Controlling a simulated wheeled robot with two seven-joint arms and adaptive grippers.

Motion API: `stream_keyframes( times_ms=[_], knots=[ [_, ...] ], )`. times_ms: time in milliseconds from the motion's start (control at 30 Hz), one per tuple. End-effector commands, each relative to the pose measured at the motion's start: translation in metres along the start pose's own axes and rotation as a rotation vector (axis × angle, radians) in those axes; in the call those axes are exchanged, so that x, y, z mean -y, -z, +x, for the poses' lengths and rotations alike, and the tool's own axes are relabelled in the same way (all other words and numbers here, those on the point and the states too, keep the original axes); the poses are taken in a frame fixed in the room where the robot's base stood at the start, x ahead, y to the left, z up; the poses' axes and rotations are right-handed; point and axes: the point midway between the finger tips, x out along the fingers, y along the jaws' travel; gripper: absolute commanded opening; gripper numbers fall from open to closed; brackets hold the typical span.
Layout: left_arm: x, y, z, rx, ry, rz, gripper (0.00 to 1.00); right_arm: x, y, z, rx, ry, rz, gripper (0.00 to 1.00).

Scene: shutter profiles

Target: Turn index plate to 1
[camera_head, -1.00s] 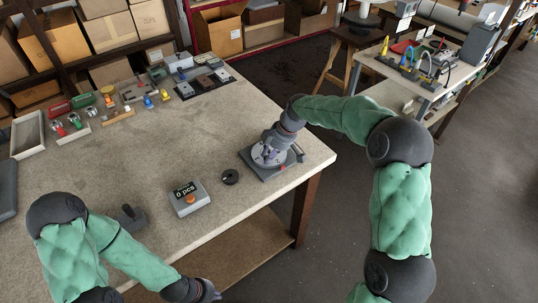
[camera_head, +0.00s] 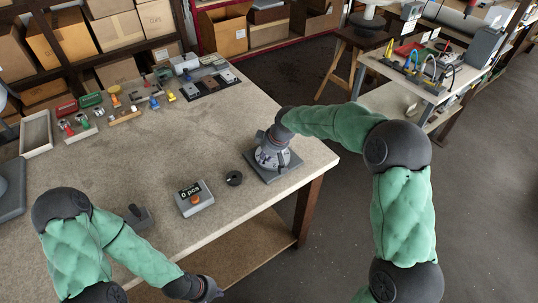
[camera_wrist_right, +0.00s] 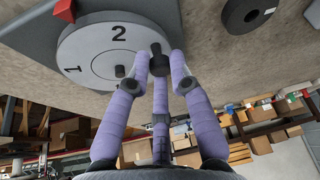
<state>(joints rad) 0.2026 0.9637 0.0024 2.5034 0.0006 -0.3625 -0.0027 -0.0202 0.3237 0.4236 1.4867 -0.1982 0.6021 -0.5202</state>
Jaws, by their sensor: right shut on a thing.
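The index plate (camera_wrist_right: 100,38) is a pale disc with a 1 on its left and a 2 near its top. It sits on a grey base (camera_head: 280,173) near the right edge of the workbench. A red pointer (camera_wrist_right: 64,10) stands beside the rim, above and between the two numbers in the right wrist view. My right gripper (camera_wrist_right: 160,66) is shut on the dark peg (camera_wrist_right: 156,48) near the plate's rim. In the head view my right gripper (camera_head: 267,153) partly hides the plate. My left gripper (camera_head: 215,292) is low at the bench's front, its fingers unclear.
A black ring (camera_head: 234,178) and a grey box reading "0 pcs" (camera_head: 196,199) stand left of the base. A small dark grey object (camera_head: 138,215) is further left. Trays, tools and small parts (camera_head: 130,103) line the back. The middle of the workbench (camera_head: 150,150) is clear.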

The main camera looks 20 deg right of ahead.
Motion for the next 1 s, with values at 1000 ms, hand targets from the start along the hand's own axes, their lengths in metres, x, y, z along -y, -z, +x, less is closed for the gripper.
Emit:
stream_keyframes(
  times_ms=[1000],
  knots=[
    [0.018,0.002,0.050,0.000,0.000,0.000,0.00,-0.012,0.042,0.019,-0.002,-0.342,0.824,0.00]
  ],
)
